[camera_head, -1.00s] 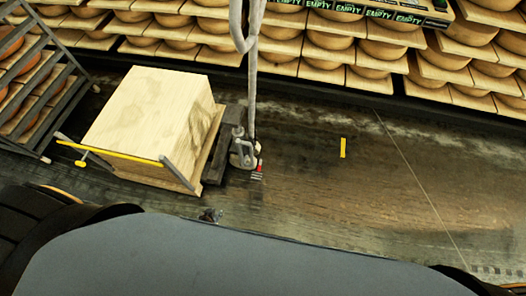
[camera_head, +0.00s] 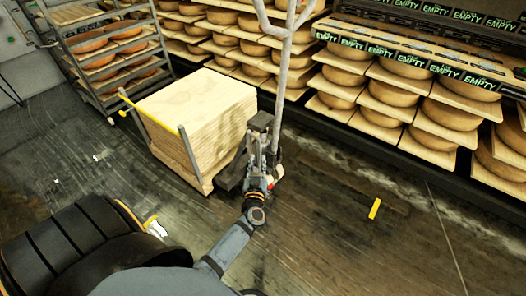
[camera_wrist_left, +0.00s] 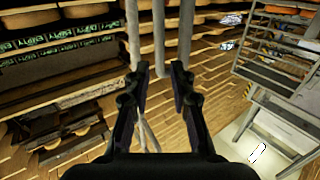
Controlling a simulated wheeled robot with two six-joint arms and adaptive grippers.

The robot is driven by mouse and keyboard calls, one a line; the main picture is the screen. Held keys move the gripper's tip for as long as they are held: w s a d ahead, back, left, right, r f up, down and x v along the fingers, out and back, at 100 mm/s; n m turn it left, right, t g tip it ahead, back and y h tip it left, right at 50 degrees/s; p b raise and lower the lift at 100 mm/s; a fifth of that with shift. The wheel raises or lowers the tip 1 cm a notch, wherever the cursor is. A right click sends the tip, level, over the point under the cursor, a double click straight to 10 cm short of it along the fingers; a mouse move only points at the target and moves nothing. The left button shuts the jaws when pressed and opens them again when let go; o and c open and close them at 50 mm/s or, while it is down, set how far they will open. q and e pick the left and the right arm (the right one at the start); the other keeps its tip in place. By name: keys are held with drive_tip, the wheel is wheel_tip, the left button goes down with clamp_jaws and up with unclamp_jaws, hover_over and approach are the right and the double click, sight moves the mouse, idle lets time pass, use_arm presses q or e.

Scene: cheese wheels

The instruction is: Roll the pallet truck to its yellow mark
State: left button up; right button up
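The pallet truck (camera_head: 230,176) stands at the middle left of the head view with a stack of pale boards (camera_head: 190,115) on it. Its grey upright handle (camera_head: 283,90) rises at its right end and ends in a loop. The yellow mark (camera_head: 375,209) is a short strip on the floor to the right, apart from the truck. My left gripper (camera_head: 262,178) is at the foot of the handle in the head view. In the left wrist view its fingers (camera_wrist_left: 160,72) are apart, with a grey tube (camera_wrist_left: 159,35) showing between and beyond them; contact is unclear. My right gripper is not in view.
Shelves of cheese wheels (camera_head: 385,95) line the back wall, some boards labelled EMPTY. A metal rack with cheeses (camera_head: 115,55) stands left of the truck. The dark floor between truck and mark is clear.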

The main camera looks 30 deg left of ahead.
sight(259, 148)
use_arm(q)
drive_tip(key=b+x, duration=0.2)
drive_tip(key=x, duration=0.6)
drive_tip(key=shift+f, duration=0.2)
drive_tip(key=shift+w+a+r, duration=0.1)
drive_tip(key=shift+w, duration=0.1)
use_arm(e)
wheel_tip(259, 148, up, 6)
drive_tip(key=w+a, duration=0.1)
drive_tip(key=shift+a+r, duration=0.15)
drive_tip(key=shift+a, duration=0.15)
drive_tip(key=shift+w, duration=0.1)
use_arm(q)
clamp_jaws()
